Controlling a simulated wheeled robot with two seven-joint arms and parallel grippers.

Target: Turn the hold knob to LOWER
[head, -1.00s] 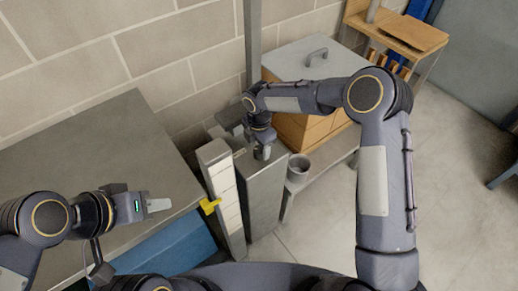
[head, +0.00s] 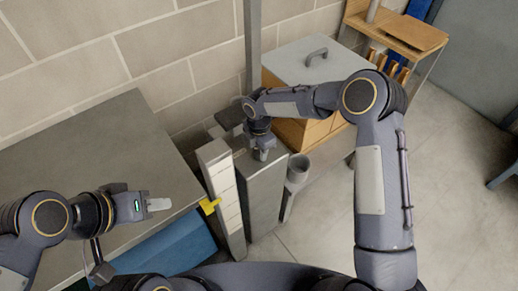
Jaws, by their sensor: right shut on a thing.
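My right gripper (head: 262,153) points down at the top of a narrow grey metal cabinet (head: 263,190) beside the wall post. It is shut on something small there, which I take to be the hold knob. The gripper and wrist hide the knob, and no LOWER marking is readable. My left gripper (head: 158,204) hangs over the front part of the grey table at left, apart from the cabinet. Its pale fingertips look like one block, so I cannot tell whether it is open.
The grey table (head: 105,145) fills the left. A pale block-marked column (head: 221,195) with a yellow pointer (head: 209,206) stands left of the cabinet.

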